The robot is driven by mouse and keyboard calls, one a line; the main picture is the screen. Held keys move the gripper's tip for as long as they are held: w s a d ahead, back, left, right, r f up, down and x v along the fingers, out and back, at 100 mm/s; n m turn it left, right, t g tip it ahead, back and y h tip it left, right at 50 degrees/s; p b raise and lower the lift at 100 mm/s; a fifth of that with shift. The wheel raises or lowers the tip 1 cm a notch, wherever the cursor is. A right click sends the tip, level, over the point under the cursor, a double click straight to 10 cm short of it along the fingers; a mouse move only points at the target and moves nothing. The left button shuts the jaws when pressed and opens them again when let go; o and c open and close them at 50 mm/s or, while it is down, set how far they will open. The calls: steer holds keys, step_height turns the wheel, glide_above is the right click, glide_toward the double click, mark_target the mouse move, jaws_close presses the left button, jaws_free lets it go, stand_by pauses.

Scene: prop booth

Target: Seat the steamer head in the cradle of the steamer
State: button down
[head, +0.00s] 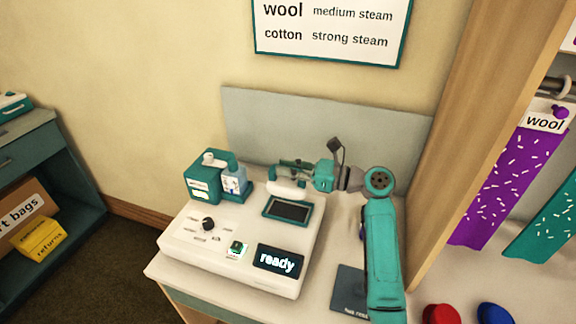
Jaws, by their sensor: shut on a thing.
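The steamer (215,255) is a white console on the table, with a knob, a small green switch and a dark display reading "ready". Its cradle (290,209) is a dark rectangular recess with a teal rim on the console's upper right. My gripper (293,170) reaches in from the right and is shut on the white steamer head (287,188). The head is at the cradle's back edge in the picture, and most of the recess shows bare in front of it. I cannot tell whether the head touches the console. The gripper partly hides the head's top.
A teal unit with a clear water tank (234,180) stands at the console's back left. A grey panel (320,120) rises behind. A dark mat (350,288) lies right of the console, partly behind my arm. A wooden post (478,110) stands farther right.

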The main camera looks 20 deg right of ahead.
mark_target(289, 181)
steer(key=shift+w+d+f, duration=0.15)
steer(key=shift+d+f, duration=0.15)
steer(key=shift+f, duration=0.45)
steer(key=shift+a+f, duration=0.1)
steer(key=shift+f, duration=1.85)
steer(key=shift+f, duration=1.45)
steer(key=c, duration=1)
jaws_free()
step_height(289, 181, up, 10)
